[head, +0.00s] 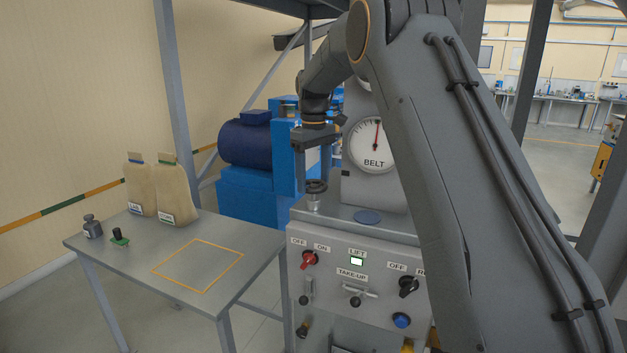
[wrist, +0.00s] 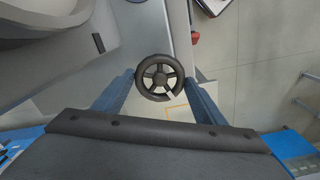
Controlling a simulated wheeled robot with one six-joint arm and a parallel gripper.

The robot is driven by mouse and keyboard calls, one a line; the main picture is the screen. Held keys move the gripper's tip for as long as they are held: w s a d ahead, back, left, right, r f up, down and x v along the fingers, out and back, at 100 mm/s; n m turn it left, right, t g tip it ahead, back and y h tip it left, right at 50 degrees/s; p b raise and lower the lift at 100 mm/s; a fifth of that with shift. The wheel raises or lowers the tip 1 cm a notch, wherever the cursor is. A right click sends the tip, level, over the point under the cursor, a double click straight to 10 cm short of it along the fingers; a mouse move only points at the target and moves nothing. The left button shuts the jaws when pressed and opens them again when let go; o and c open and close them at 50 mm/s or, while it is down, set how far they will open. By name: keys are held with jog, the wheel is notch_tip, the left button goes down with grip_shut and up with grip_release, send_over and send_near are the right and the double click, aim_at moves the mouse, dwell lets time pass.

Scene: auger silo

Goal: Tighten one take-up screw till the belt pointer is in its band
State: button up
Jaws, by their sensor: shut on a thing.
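A small black handwheel (head: 316,187) stands on a pale post on the grey machine top. In the wrist view the spoked handwheel (wrist: 158,62) sits between the two blue-grey fingers of my gripper (wrist: 160,88), which is shut on its rim from both sides. In the head view my gripper (head: 316,168) points down over the wheel from above. The round white BELT dial (head: 362,148) has a red pointer standing about straight up; my arm covers its right edge, and I cannot make out the band. The panel (head: 330,262) carries a TAKE-UP label above a small lever.
A side table (head: 150,250) at left holds two sacks (head: 175,188), a weight (head: 92,227) and a small green-based item (head: 119,237). A blue motor (head: 247,143) stands behind.

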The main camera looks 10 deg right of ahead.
aim_at(313, 183)
jog(key=n, duration=0.7)
jog(key=shift+w+r+b, duration=0.1)
jog(key=shift+r+b, duration=0.05)
jog(key=shift+b, duration=0.2)
dwell(0.4)
jog(key=o, duration=1.1)
jog(key=shift+a, duration=0.1)
jog(key=shift+r+b, duration=1.45)
jog(key=shift+r, duration=2.4)
